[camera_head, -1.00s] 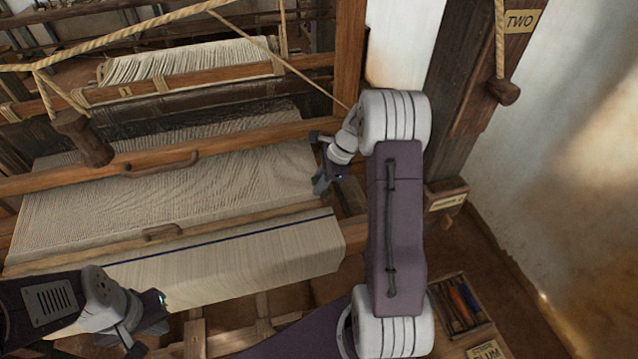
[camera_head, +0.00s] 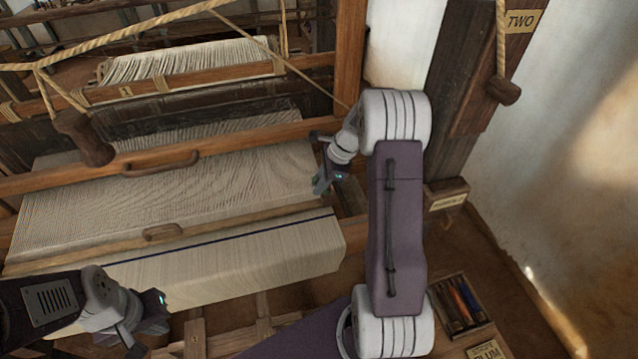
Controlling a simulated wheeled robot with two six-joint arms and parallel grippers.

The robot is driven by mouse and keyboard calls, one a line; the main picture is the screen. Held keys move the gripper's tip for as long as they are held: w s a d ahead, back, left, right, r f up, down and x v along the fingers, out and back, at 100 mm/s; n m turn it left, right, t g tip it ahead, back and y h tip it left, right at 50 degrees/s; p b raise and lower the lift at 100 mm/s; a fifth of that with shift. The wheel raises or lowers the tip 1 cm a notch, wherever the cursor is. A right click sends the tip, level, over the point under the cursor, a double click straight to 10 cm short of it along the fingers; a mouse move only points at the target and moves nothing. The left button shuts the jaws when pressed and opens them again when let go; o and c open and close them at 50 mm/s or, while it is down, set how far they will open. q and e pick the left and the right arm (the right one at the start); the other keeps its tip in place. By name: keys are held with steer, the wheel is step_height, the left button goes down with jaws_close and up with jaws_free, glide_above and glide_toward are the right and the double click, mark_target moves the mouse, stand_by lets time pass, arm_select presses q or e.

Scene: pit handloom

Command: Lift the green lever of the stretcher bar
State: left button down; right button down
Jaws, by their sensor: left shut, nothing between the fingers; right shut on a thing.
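The stretcher bar (camera_head: 100,247) is a long wooden bar lying across the pale cloth (camera_head: 235,193), with a small wooden handle (camera_head: 163,232) near its middle. My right gripper (camera_head: 319,186) is at the cloth's right edge, just above the bar's right end. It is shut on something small. A bit of green shows at its fingers, which looks like the green lever (camera_head: 316,175), mostly hidden by the gripper. My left gripper (camera_head: 150,342) is shut and empty at the lower left, in front of the loom's front cloth and apart from it.
The wooden beater (camera_head: 230,143) with its handle (camera_head: 160,162) crosses behind the stretcher bar. A rope with a wooden toggle (camera_head: 85,138) hangs at the left, another toggle (camera_head: 503,90) at the right. An open box of coloured items (camera_head: 461,305) sits at the lower right.

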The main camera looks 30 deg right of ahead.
stand_by(0.4)
steer(key=a+h+p, duration=0.1)
steer(key=p, duration=0.2)
steer(key=shift+a+r+h+p, duration=0.1)
steer(key=shift+r+h+p, duration=0.05)
steer(key=shift+h+p, duration=0.25)
steer(key=shift+f+g+p, duration=0.2)
steer(key=shift+g+p, duration=0.1)
steer(key=shift+w+f+h, duration=0.2)
steer(key=shift+f+h, duration=0.1)
steer(key=shift+f, duration=0.05)
steer(key=c, duration=1.3)
jaws_free()
steer(key=shift+s, duration=0.1)
steer(key=shift+r, duration=0.15)
